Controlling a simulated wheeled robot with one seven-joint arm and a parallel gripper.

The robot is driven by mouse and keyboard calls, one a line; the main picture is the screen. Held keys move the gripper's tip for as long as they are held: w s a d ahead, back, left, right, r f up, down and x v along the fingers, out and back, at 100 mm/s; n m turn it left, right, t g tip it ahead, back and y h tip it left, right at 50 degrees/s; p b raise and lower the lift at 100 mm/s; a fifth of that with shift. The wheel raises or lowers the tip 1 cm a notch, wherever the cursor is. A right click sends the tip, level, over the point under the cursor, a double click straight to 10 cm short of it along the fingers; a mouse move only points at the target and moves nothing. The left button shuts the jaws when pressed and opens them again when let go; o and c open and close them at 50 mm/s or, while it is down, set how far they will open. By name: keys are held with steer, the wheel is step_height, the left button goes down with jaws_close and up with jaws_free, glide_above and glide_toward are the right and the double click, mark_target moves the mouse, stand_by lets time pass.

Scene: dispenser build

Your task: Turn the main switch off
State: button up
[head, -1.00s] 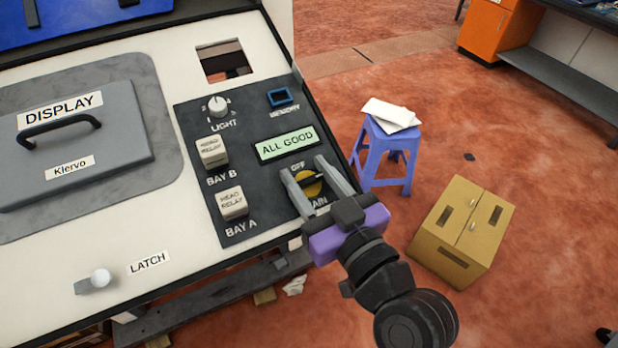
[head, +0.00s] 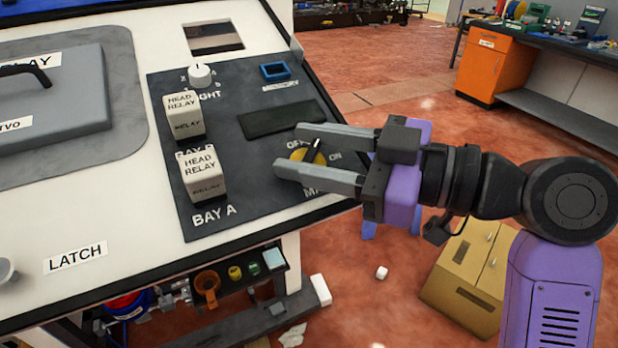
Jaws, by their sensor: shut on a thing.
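The main switch (head: 308,157) is a yellow round knob with a black bar handle, at the right edge of the dark control panel (head: 245,190). OFF and ON labels stand beside it; the MAIN label is partly hidden. My gripper (head: 291,150) reaches in from the right, its two grey fingers on either side of the knob, shut on it. The black handle tilts up and slightly right, roughly between the OFF and ON labels; its exact setting is hard to read. The status display (head: 282,119) above the knob is dark and blank.
Two head relay blocks (head: 203,174) and a light knob (head: 200,75) sit left on the panel. A blue memory socket (head: 275,72) is at its top.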

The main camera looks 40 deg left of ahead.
steer(key=n+g+h+b, duration=0.1)
steer(key=n+g+h, duration=0.1)
steer(key=n+g, duration=0.1)
steer(key=shift+b, duration=0.35)
steer(key=n+g+h, duration=0.2)
steer(key=n, duration=0.1)
steer(key=shift+r+g+h, duration=0.1)
steer(key=shift+g+h, duration=0.2)
steer(key=shift+h, duration=0.1)
steer(key=n+g+h+p, duration=0.1)
steer(key=n+h, duration=0.2)
steer(key=shift+s, duration=0.1)
steer(key=shift+d+n+g+h, duration=0.1)
steer(key=shift+n+g+h, duration=0.3)
steer(key=shift+n+h, duration=0.25)
steer(key=shift+f+h+p, duration=0.2)
steer(key=shift+h+p, duration=0.05)
steer(key=shift+p, duration=0.05)
steer(key=o, duration=1.4)
